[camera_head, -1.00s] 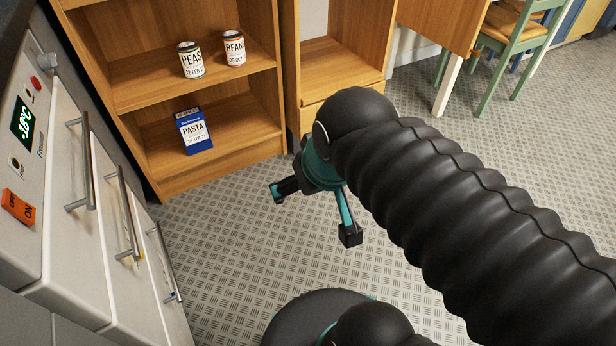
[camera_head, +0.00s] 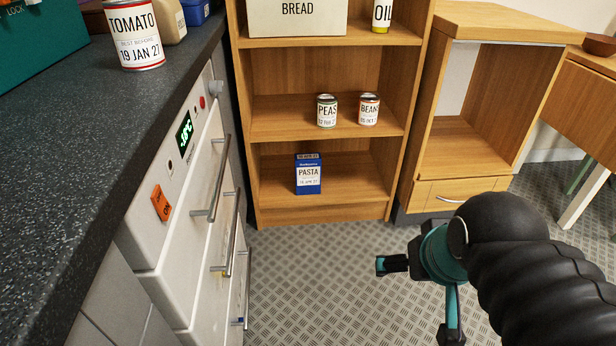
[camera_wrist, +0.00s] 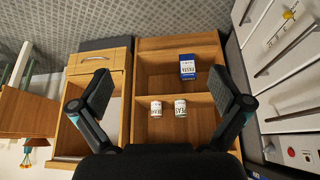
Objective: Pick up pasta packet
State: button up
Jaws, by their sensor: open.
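The pasta packet (camera_head: 308,174) is a blue and white box standing upright on the lowest shelf of the wooden shelf unit (camera_head: 320,213). It also shows in the wrist view (camera_wrist: 187,67), upside down there, between my open fingers. My gripper (camera_head: 416,298) is open and empty, in front of the shelf and to the right of the packet in the head view. Its two fingers are spread wide in the wrist view (camera_wrist: 169,95), and it is well apart from the packet.
A peas can (camera_head: 327,111) and a beans can (camera_head: 368,109) stand on the shelf above. A white freezer with drawer handles (camera_head: 213,178) borders the left side. An open wooden cabinet (camera_head: 458,150) stands at the right. The floor (camera_head: 320,275) before the shelf is clear.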

aim_at(308, 166)
jog(key=u, duration=0.05)
jog(key=k, duration=0.5)
jog(key=z, duration=0.7)
jog(key=i, duration=1.65)
jog(key=u, duration=0.45)
